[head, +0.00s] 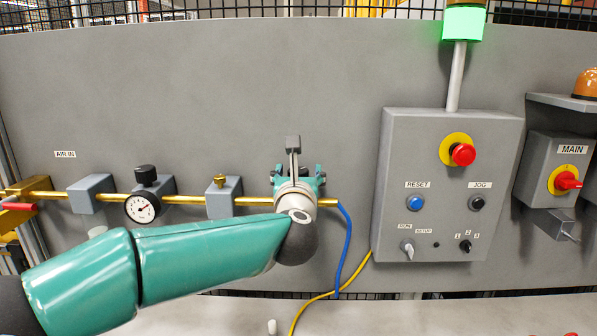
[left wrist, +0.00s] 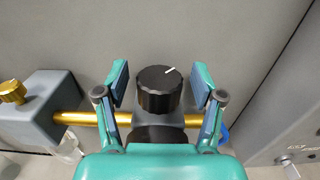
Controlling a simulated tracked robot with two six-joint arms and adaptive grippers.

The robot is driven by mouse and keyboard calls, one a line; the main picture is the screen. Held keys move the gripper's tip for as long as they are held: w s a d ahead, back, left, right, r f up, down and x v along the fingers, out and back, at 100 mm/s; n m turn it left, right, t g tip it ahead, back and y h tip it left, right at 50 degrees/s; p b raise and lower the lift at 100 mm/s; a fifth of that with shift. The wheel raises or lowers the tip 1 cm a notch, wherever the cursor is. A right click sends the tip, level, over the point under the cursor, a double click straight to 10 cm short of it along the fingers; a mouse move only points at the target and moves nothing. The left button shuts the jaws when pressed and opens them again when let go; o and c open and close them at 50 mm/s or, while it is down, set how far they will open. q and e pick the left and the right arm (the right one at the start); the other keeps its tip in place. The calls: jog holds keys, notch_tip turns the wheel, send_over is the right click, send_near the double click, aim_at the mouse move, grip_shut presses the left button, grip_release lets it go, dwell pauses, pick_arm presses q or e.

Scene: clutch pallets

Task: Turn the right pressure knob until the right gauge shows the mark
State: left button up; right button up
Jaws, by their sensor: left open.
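The right pressure knob (left wrist: 159,90) is a black ribbed knob in the left wrist view, with a white line on its top towards the right and slightly away. My left gripper (left wrist: 160,76) is open, with one teal finger on each side of the knob and a visible gap at both sides. In the head view my left gripper (head: 298,178) is at the right end of the brass pipe (head: 252,201), and it covers the right knob. The right gauge is hidden in both views, so its needle and mark cannot be read. My right gripper is out of view.
The left knob (head: 146,174) and left gauge (head: 142,208) are further left on the pipe. A brass-topped valve block (head: 224,197) is nearer. A blue hose (head: 349,245) hangs to the right, beside the grey control box (head: 445,230).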

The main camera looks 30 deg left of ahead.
pick_arm(q)
jog(key=shift+c, duration=0.2)
jog(key=c, duration=1.1)
jog(key=shift+d+f+n+g+y+b, duration=0.1)
jog(key=shift+n+g+y+b, duration=0.25)
jog(key=shift+y, duration=0.25)
jog(key=shift+f+n+g+y+b, duration=0.1)
jog(key=shift+n+g+y+b, duration=0.45)
jog(key=shift+n+g+y, duration=0.45)
jog(key=n+g+y+b, duration=0.1)
jog(key=n+g+y, duration=0.1)
jog(key=shift+w+g+y, duration=0.1)
jog(key=shift+g+y, duration=0.2)
jog(key=shift+g, duration=0.05)
jog(key=shift+n+g+y, duration=0.7)
jog(key=shift+n+g, duration=0.25)
jog(key=shift+g, duration=0.25)
jog(key=shift+n+g+y+p, duration=0.35)
jog(key=shift+n+g+y, duration=0.25)
jog(key=shift+n+g, duration=0.95)
jog(key=shift+r+g, duration=0.2)
jog(key=shift+g, duration=0.15)
